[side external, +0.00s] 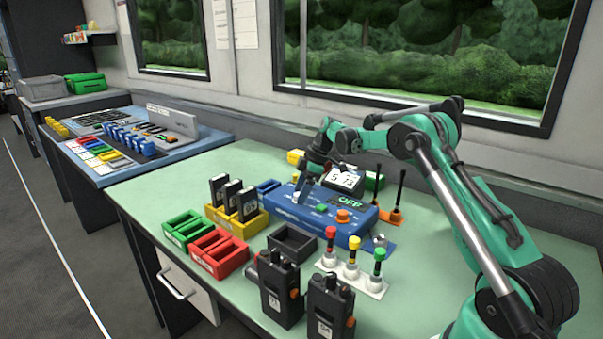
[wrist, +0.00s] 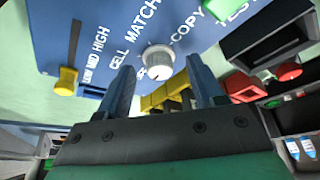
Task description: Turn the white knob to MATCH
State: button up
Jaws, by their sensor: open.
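The white knob (wrist: 158,60) stands on a blue panel (wrist: 60,40) in the wrist view. Printed words around it include CELL, MATCH and COPY; MATCH is above and left of the knob. A small dark mark shows near the knob's lower edge, but I cannot tell surely where it points. My gripper (wrist: 161,72) is open, one finger on each side of the knob in the picture; I see no clear contact.
A yellow slider (wrist: 66,80) sits by LOW MID HIGH. Radios (side external: 279,290), coloured trays (side external: 218,252) and red, yellow and green-topped posts (side external: 352,262) stand in front.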

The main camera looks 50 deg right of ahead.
grip_shut()
jog(key=shift+m, duration=0.4)
jog(key=m+h, duration=0.1)
jog(key=m, duration=0.1)
jog(key=m+t, duration=0.1)
jog(key=m, duration=0.1)
jog(key=shift+s+a+m+h, duration=0.1)
jog(key=shift+a+m+h, duration=0.1)
jog(key=shift+m+h, duration=0.15)
jog(key=m, duration=0.2)
jog(key=m+h, duration=0.1)
jog(key=m, duration=0.1)
jog(key=m+h, duration=0.1)
jog(key=m, duration=0.1)
jog(key=shift+a+h, duration=0.25)
jog(key=m+h, duration=0.1)
jog(key=m, duration=0.2)
jog(key=m+g+h, duration=0.1)
jog(key=m, duration=0.2)
jog(key=shift+a+m, duration=0.2)
jog(key=shift+m, duration=0.05)
jog(key=m, duration=0.2)
jog(key=m+g+h, duration=0.1)
jog(key=m, duration=0.2)
jog(key=shift+w+m+g, duration=0.3)
jog(key=shift+g, duration=0.1)
